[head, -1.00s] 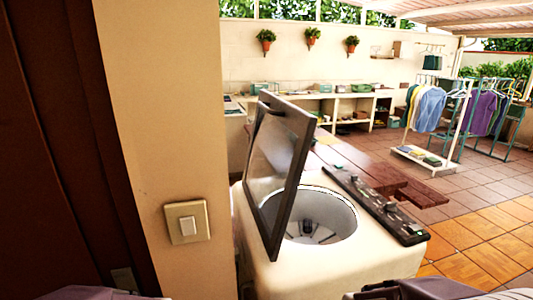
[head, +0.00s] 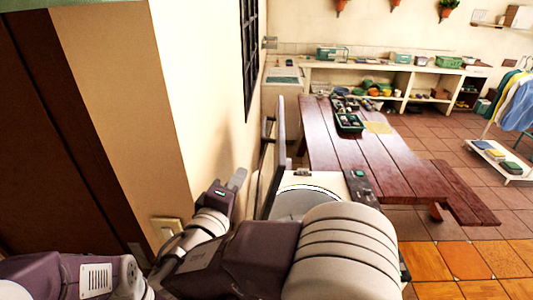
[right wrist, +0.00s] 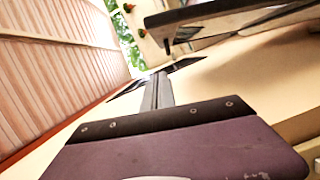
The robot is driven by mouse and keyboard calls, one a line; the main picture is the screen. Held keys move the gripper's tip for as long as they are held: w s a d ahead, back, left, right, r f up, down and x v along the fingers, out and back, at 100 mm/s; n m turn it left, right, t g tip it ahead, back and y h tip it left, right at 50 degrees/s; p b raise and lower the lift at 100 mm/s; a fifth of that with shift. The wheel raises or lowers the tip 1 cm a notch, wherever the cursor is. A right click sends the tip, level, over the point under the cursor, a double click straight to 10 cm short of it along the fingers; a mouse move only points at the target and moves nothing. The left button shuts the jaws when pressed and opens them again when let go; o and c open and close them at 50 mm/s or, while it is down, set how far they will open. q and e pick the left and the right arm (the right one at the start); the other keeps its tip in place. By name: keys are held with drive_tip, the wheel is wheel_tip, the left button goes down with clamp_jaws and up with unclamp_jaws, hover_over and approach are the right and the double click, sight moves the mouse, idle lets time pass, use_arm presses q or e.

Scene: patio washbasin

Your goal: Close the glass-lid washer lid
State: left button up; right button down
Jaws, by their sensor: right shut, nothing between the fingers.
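The washer (head: 330,184) is partly hidden behind my right arm; its pale top, part of the round drum opening and a dark control panel (head: 360,188) show. Its glass lid (head: 279,145) stands open, nearly upright and seen almost edge-on, with a dark handle on its left side. My right gripper (head: 238,180) is shut and empty, left of the lid, between it and the wall, and looks apart from it. In the right wrist view the shut fingers (right wrist: 158,88) point away, and a dark-framed edge of the lid (right wrist: 235,20) crosses the upper right. My left gripper is not in view.
A cream wall with a light switch (head: 166,230) stands close on the left, leaving a narrow gap beside the lid. A brown wooden table (head: 400,170) with a green tray (head: 350,123) is behind the washer. Open tiled floor (head: 455,262) lies to the right.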

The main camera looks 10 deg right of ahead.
drive_tip(key=w+d+p, duration=0.2)
drive_tip(key=d, duration=0.1)
drive_tip(key=w+d+f+p, duration=0.1)
drive_tip(key=w+d+p, duration=0.1)
drive_tip(key=d+p, duration=0.1)
drive_tip(key=w+d+p, duration=0.2)
drive_tip(key=w+d, duration=0.1)
drive_tip(key=shift+f, duration=0.2)
drive_tip(key=shift+w, duration=0.1)
